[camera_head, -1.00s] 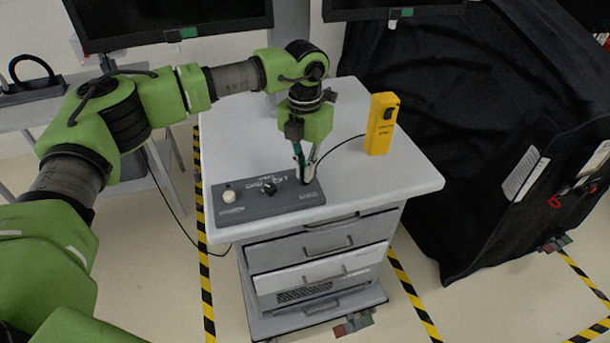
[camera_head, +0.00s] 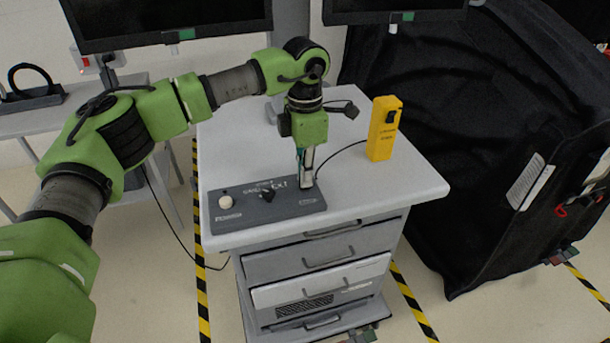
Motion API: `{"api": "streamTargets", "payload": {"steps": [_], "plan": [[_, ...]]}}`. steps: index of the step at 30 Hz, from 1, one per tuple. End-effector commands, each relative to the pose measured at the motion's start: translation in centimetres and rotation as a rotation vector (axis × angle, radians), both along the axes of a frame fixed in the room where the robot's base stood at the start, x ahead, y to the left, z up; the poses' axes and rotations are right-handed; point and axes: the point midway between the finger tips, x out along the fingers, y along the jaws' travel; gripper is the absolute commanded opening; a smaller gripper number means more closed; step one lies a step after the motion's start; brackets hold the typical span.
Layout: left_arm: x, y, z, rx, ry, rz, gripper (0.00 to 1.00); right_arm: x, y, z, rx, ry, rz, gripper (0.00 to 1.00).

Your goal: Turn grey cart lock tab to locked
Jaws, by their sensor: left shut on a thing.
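A grey drawer cart (camera_head: 425,185) stands in the middle. A small red, grey and green tab piece (camera_head: 362,335) shows low at its front, cut by the bottom edge, so its setting cannot be read. A dark grey control box (camera_head: 240,212) lies on the cart top, with a white knob (camera_head: 226,202) and a black knob (camera_head: 267,194). My left gripper (camera_head: 306,183) points down at the box's right end. Its fingers are shut on a small part there, mostly hidden by them. My right gripper is out of view.
A yellow box (camera_head: 382,130) with a black cable stands on the cart top, right of my left gripper. A black-covered cart (camera_head: 470,150) stands at right, with similar coloured tabs (camera_head: 562,257) low down. Striped tape (camera_head: 203,285) marks the floor.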

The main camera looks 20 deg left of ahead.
Motion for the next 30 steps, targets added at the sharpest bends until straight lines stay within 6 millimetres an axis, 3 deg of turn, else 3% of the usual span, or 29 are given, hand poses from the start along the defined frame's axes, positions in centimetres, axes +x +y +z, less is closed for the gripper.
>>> {"api": "streamTargets", "payload": {"steps": [17,19,30], "plan": [[0.14,0.03,0.21,-0.001,-0.006,-0.030,0.00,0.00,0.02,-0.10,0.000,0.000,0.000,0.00],[0.13,0.02,0.21,-0.001,-0.006,-0.030,0.21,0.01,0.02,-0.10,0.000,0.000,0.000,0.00],[0.07,0.01,0.22,-0.001,-0.003,-0.029,0.22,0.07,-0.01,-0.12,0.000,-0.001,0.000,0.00]]}}
